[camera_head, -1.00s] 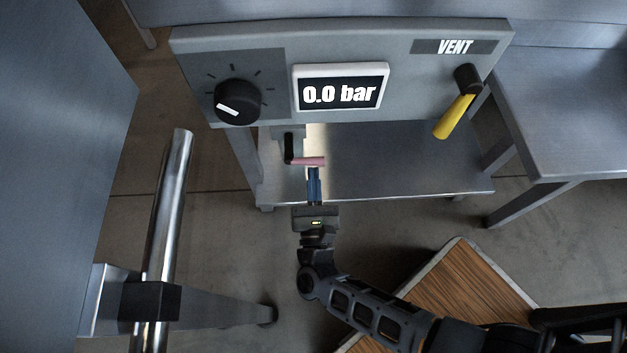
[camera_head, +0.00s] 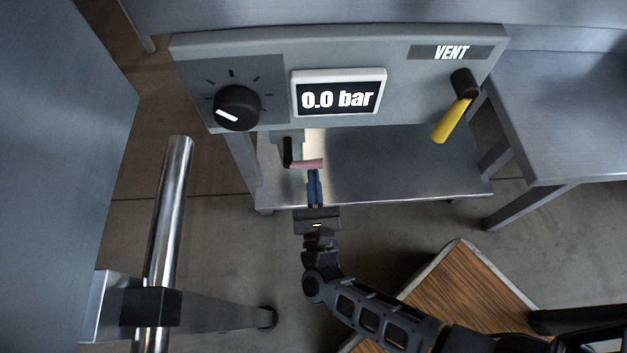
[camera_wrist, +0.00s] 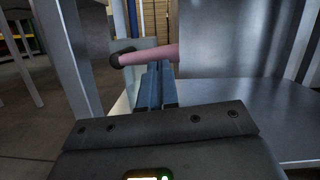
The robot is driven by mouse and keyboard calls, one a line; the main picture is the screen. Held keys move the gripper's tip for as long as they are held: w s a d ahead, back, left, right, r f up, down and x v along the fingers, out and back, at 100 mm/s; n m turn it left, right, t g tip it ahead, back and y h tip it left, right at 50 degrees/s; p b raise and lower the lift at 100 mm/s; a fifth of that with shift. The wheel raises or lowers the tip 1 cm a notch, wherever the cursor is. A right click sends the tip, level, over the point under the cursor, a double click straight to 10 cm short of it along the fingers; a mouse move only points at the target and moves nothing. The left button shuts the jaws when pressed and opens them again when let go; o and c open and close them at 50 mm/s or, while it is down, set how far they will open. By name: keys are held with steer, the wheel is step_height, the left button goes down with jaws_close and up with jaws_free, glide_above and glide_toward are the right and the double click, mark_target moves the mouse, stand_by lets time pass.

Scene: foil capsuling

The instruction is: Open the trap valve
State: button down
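A pink lever handle (camera_head: 307,164) on a dark pivot arm (camera_head: 288,152) sits below the grey control panel; I take it to be the trap valve. It lies roughly level, pointing right. The wrist view shows the pink handle (camera_wrist: 150,56) just past my fingertips. My gripper (camera_head: 313,173) points at the handle from the near side. Its blue fingers (camera_wrist: 158,68) are close together and look shut, with nothing visible between them. The tips are at or very near the handle's underside; I cannot tell whether they touch.
The control panel (camera_head: 405,72) has a black knob (camera_head: 237,108), a display (camera_head: 338,92) reading 0.0 bar, and a yellow lever (camera_head: 450,120) under VENT. A metal shelf (camera_head: 400,165) lies below. A steel post (camera_head: 168,215) stands left, a wooden-topped table (camera_head: 465,290) lower right.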

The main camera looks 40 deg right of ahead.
step_height(320, 180, up, 6)
steer(key=w+a+n+y+p, duration=0.1)
steer(key=n+y+p, duration=0.3)
steer(key=n, duration=1.2)
steer(key=a+p, duration=0.1)
steer(key=p, duration=0.2)
steer(key=shift+w+r+n+y, duration=0.2)
steer(key=shift+w+n+y, duration=0.1)
steer(key=shift+n, duration=0.1)
steer(key=shift+r, duration=0.1)
